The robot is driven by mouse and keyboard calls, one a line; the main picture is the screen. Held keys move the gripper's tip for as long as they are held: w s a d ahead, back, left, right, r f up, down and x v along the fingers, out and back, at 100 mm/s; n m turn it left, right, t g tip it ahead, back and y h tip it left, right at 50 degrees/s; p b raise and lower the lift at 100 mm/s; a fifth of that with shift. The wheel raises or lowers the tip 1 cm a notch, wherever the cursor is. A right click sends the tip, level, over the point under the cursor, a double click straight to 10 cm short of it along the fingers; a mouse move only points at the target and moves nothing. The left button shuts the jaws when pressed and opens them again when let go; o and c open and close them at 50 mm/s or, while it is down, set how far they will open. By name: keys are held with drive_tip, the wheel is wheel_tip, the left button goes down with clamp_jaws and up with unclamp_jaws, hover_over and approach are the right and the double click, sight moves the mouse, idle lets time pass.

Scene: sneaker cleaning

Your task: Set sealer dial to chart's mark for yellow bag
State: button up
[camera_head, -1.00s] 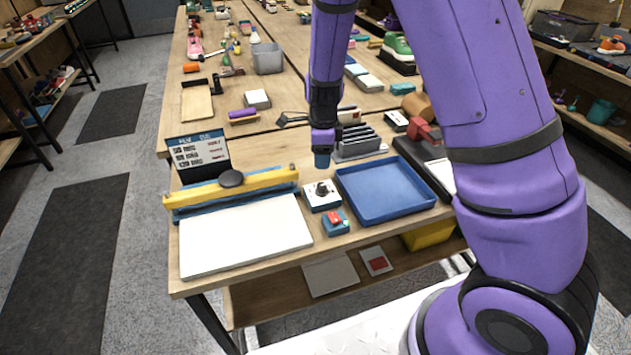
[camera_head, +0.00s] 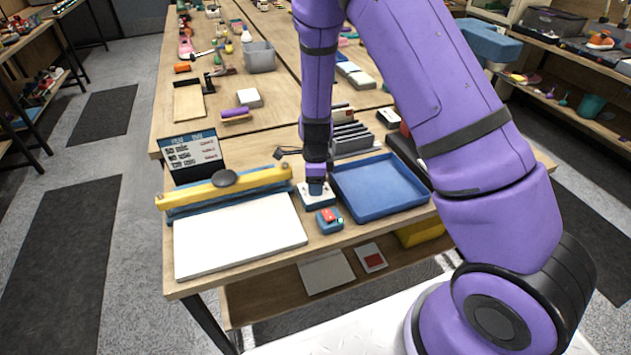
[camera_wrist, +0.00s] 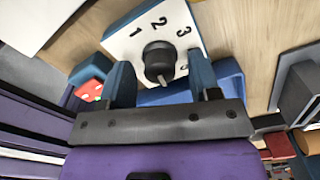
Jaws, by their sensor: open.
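The sealer dial is a black knob (camera_wrist: 159,60) on a white plate (camera_wrist: 133,48) of a small blue box. The numerals 1, 2 and 3 show around it, with another mark partly hidden at lower right. A small pale mark shows at the knob's lower edge. My gripper (camera_wrist: 162,82) is open, with one blue finger on either side of the knob's near side; contact cannot be told. In the head view my gripper (camera_head: 316,187) points down over the dial box (camera_head: 318,201) and hides the knob. The chart (camera_head: 192,153) stands at left, its text too small to read.
The sealer with its yellow bar (camera_head: 265,178) and white board (camera_head: 240,237) is left of the dial box. A small box with red and green buttons (camera_head: 329,220) sits in front. A blue tray (camera_head: 380,187) is close on the right, with a grey slotted rack (camera_head: 352,140) behind.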

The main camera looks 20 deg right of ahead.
drive_tip(key=shift+c, duration=0.2)
drive_tip(key=c, duration=0.9)
